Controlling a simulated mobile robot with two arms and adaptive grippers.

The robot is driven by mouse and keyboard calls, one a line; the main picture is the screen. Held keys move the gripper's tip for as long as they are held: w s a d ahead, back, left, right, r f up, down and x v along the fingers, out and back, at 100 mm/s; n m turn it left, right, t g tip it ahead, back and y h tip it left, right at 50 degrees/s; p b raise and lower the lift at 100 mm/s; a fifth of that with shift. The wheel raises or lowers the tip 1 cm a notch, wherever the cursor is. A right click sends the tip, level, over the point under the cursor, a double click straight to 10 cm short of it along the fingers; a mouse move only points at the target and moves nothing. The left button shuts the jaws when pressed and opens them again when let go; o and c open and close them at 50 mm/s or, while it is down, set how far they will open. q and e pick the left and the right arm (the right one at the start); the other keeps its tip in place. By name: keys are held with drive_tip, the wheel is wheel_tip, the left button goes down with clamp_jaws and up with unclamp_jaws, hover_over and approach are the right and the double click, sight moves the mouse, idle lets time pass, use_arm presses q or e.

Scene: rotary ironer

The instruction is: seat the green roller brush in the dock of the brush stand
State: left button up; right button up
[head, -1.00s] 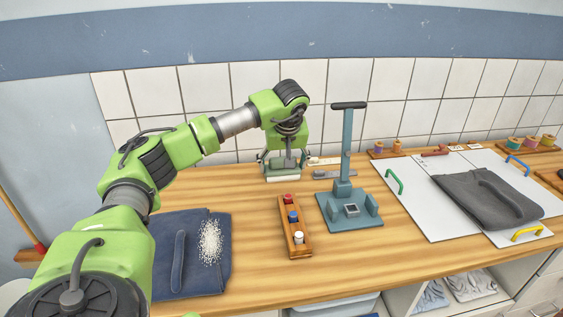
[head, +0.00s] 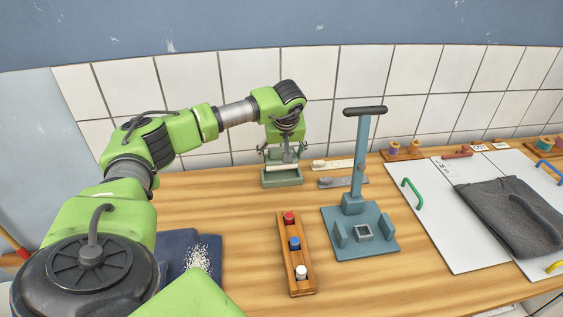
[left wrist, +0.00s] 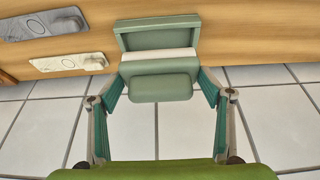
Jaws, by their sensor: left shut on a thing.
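My left gripper (head: 284,152) is shut on the green roller brush (left wrist: 163,88) at the back of the bench. In the left wrist view its fingers (left wrist: 160,95) flank the sage-green brush body, and a white strip shows behind it. The brush is at a green tray (head: 283,180); whether it still touches the tray I cannot tell. The brush stand (head: 355,205) is blue-grey, with a tall post, a T-bar on top and a flat base. Its dock (head: 363,233) is a small square socket on the base, empty, right of and nearer than my gripper. My right gripper is out of view.
A wooden rack (head: 296,262) with red, blue and white-topped pieces stands left of the stand. Two flat handled tools (head: 342,182) lie behind the stand. White boards with a dark grey cloth (head: 510,215) lie at right. A navy cloth (head: 175,245) is at left.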

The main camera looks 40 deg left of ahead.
sight(282, 164)
use_arm(q)
wheel_tip(282, 164, down, 4)
drive_tip(key=shift+w+a+r+p, duration=0.1)
drive_tip(key=shift+p, duration=0.35)
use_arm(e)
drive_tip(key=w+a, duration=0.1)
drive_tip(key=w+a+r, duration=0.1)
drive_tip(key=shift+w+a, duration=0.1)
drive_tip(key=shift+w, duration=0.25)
use_arm(q)
drive_tip(key=o, duration=0.8)
drive_tip(key=shift+f, duration=0.2)
drive_tip(key=shift+o, duration=1.3)
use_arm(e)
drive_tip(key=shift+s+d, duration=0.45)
